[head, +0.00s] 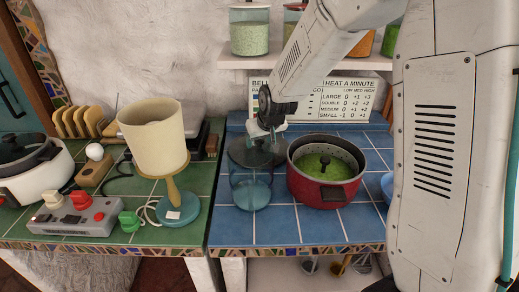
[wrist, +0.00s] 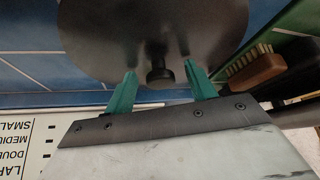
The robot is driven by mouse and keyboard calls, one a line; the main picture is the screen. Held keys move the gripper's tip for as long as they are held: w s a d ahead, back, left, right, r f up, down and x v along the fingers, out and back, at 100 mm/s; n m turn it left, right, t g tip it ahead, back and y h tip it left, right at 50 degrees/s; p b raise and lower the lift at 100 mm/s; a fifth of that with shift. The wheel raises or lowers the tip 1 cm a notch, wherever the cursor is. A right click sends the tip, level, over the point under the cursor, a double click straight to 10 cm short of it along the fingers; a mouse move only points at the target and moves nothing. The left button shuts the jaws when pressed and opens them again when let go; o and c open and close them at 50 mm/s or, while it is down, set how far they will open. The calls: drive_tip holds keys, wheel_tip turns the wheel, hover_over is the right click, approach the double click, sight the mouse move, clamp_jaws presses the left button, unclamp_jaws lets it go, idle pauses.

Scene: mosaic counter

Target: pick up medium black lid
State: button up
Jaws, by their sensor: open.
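A dark, round black lid (head: 243,155) with a slightly glossy look lies on top of a clear, bluish glass vessel (head: 250,190) on the blue counter. In the wrist view the lid (wrist: 110,35) fills the top middle, and its short black knob (wrist: 160,76) points towards me. My gripper (wrist: 160,70) is open, with one teal finger on each side of the knob and a gap visible on both sides. In the head view my gripper (head: 268,132) is just above the lid, and the knob is hard to make out there.
A red pot (head: 322,190) with green contents stands close on the right. A beige lamp (head: 155,135) stands left on the green counter. A white pot (head: 30,180) with another dark lid is far left. Blue tiles in front are clear.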

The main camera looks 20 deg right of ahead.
drive_tip(key=c, duration=1.2)
drive_tip(key=shift+r, duration=0.1)
